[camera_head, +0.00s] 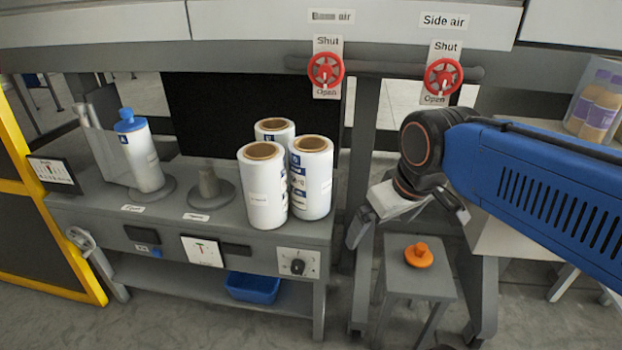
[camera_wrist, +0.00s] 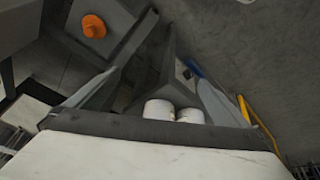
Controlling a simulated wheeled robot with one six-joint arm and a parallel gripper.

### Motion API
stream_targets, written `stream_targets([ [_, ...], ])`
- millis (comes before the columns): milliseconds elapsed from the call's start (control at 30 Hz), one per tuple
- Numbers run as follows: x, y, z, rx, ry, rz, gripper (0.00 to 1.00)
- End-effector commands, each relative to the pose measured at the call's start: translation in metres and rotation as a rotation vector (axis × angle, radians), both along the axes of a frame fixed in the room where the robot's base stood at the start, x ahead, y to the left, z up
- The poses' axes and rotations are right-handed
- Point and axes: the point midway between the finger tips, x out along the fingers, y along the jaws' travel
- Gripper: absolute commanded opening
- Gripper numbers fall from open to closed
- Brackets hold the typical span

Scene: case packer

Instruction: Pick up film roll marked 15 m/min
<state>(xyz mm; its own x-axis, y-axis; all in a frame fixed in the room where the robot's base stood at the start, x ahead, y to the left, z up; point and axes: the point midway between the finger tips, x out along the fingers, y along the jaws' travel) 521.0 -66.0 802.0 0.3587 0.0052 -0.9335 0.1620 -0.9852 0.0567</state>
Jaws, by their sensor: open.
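Three white film rolls with brown cores stand upright, close together, on the right part of the grey bench: a front left roll (camera_head: 264,195), a front right roll (camera_head: 311,185) and a back roll (camera_head: 274,130), partly hidden. Their labels are too small to read, so I cannot tell which is marked 15 m/min. Two white roll-like shapes show low in the wrist view (camera_wrist: 159,110). My gripper (camera_head: 408,222) is open and empty, to the right of the rolls and apart from them. Its spread fingers also show in the wrist view (camera_wrist: 152,72).
Another white roll with a blue cap (camera_head: 142,160) stands on a round holder at the bench's left. An empty holder (camera_head: 208,188) is beside it. An orange knob (camera_head: 418,256) sits on a grey stool (camera_head: 400,281) below my gripper. Red valve wheels (camera_head: 326,70) hang behind.

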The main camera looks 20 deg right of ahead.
Motion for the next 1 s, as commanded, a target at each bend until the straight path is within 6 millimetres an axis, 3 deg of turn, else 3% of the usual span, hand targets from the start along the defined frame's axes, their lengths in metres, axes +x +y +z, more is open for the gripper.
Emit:
stream_targets([
  [200, 0.055, 0.008, 0.056, -0.079, 0.073, 0.25, 1.0],
  [500, 0.133, 0.023, 0.118, -0.164, 0.166, 0.606, 1.0],
  [800, 0.213, 0.044, 0.162, -0.221, 0.25, 0.972, 1.0],
  [1000, 0.257, 0.057, 0.179, -0.238, 0.29, 1.182, 1.0],
])
